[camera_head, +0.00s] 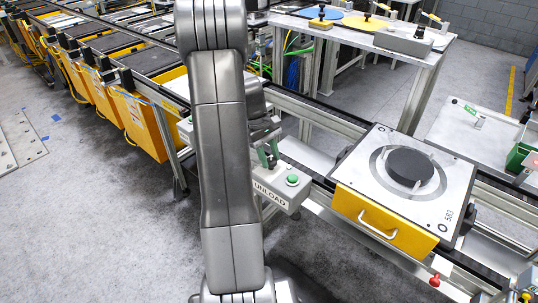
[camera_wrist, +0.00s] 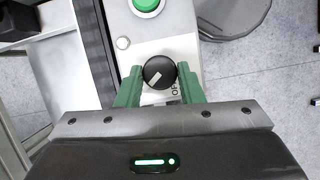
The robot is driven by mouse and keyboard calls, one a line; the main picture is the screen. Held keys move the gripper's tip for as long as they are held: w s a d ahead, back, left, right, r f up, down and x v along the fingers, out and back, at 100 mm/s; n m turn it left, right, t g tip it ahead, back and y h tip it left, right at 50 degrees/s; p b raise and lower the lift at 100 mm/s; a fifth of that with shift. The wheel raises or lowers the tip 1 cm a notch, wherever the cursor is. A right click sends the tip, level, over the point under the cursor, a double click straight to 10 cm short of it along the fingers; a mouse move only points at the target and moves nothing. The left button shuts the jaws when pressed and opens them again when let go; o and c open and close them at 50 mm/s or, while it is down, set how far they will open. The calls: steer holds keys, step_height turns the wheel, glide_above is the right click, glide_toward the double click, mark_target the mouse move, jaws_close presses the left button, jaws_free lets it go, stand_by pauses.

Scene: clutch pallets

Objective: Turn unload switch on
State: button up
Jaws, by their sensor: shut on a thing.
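The unload switch is a round black knob with a pale pointer mark (camera_wrist: 159,73), set on a light grey control box. The box (camera_head: 278,187) carries an "UNLOAD" label and a green button (camera_head: 292,180); the green button also shows at the top of the wrist view (camera_wrist: 146,6). My gripper (camera_head: 268,155) is at the box from above. In the wrist view its green fingers (camera_wrist: 158,84) stand on both sides of the knob and are shut on it. The pointer is slanted; part of the lettering beside the knob is covered by a finger.
A yellow-fronted pallet (camera_head: 385,222) with a black disc (camera_head: 409,167) sits on the conveyor right of the box. Several yellow bins (camera_head: 137,122) line the conveyor at left. A table (camera_head: 370,40) stands behind.

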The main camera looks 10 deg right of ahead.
steer(key=shift+m+y, duration=0.3)
steer(key=shift+m, duration=0.3)
steer(key=shift+w+m, duration=0.1)
steer(key=shift+m, duration=0.2)
steer(key=o, duration=1)
steer(key=shift+c, duration=0.2)
steer(key=b+v, duration=0.1)
steer(key=v, duration=1.3)
steer(key=shift+d+f, duration=0.1)
steer(key=p+x, duration=0.1)
steer(key=x, duration=1.2)
steer(key=shift+s+f, duration=0.2)
steer(key=shift+f, duration=0.15)
